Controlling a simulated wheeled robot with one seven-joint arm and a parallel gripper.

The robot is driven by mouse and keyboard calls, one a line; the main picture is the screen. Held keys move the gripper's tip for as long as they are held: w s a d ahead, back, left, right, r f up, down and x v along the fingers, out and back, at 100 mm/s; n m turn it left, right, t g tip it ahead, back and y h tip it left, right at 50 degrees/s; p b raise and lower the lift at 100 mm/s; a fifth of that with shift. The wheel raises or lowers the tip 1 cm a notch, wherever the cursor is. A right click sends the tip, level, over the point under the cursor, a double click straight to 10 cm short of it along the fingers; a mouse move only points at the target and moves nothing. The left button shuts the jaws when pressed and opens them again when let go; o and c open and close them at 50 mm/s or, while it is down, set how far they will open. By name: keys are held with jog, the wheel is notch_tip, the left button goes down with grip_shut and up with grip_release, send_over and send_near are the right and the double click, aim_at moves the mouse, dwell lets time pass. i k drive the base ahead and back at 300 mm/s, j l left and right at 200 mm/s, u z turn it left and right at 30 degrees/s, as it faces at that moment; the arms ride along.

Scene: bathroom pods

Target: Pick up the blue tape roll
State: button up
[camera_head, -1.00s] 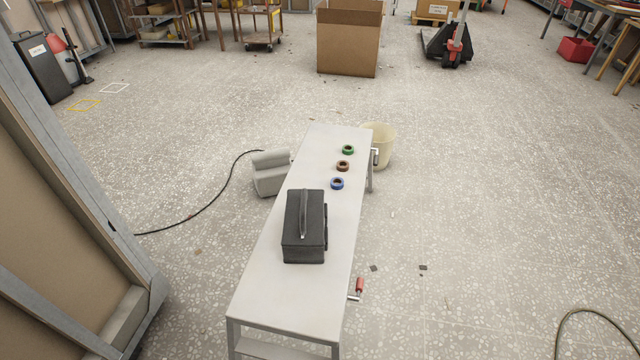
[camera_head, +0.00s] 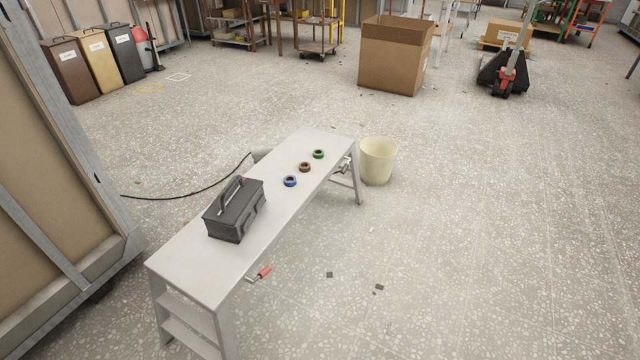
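The blue tape roll (camera_head: 290,181) lies flat on the long light-grey bench (camera_head: 208,262). It is the nearest to me of three rolls in a row. The brown-red tape roll (camera_head: 305,167) lies just beyond it, and the green tape roll (camera_head: 318,154) is the farthest. A dark grey toolbox (camera_head: 236,210) with a raised handle stands on the bench to the left of and nearer than the blue roll. The rolls are apart from each other and from the toolbox. My gripper is not in view.
A cream bucket (camera_head: 378,161) stands on the floor at the bench's far end. A red-handled clamp (camera_head: 264,272) sticks out from the bench's right side. A panelled wall frame (camera_head: 75,150) stands at left. A cardboard box (camera_head: 392,60) is farther back. The floor at right is mostly clear.

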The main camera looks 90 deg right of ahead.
aim_at(289, 184)
jog(key=k+l, duration=0.9)
jog(key=k, duration=0.15)
jog(key=k+l, duration=0.1)
jog(key=l, duration=1.6)
jog(key=k+l, duration=0.15)
jog(key=l, duration=0.7)
jog(key=i+l, duration=0.1)
jog(key=l, duration=0.25)
